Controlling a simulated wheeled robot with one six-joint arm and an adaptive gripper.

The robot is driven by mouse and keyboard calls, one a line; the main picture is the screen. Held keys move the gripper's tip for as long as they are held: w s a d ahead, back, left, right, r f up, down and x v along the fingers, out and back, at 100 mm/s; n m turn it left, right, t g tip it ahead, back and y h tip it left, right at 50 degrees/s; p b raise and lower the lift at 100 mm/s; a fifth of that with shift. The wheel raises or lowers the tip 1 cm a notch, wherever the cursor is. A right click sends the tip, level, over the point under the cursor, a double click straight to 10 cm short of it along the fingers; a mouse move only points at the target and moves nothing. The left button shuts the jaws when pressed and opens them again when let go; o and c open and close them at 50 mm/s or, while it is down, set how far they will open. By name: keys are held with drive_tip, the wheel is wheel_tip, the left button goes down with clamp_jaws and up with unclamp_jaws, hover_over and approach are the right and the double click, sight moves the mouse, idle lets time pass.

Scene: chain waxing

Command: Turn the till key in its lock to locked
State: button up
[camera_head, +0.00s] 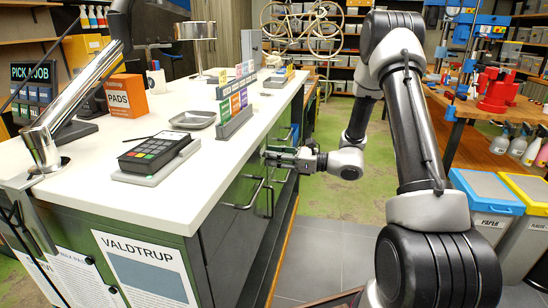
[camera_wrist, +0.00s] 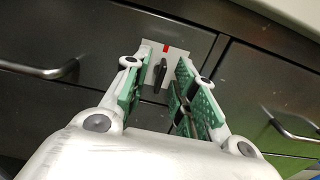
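The till key (camera_wrist: 160,72) is a small dark key in a pale lock plate (camera_wrist: 178,62) on a dark drawer front (camera_wrist: 90,35). In the wrist view its bow stands nearly upright, leaning slightly. A red mark (camera_wrist: 166,48) sits at the plate's top edge, above the key. My gripper (camera_wrist: 164,80) is open, its green-padded fingers on either side of the key with gaps visible; I cannot tell how deep they reach. In the head view my gripper (camera_head: 275,156) is at the counter's drawer side, and the key is hidden there.
Bar handles flank the lock, left (camera_wrist: 38,68) and right (camera_wrist: 292,130). The white counter top (camera_head: 110,195) overhangs the drawers and holds a card terminal (camera_head: 155,155). Bins (camera_head: 485,195) stand right of my arm. The aisle floor (camera_head: 335,215) beside the counter is clear.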

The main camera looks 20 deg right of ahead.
drive_tip(key=v, duration=1.2)
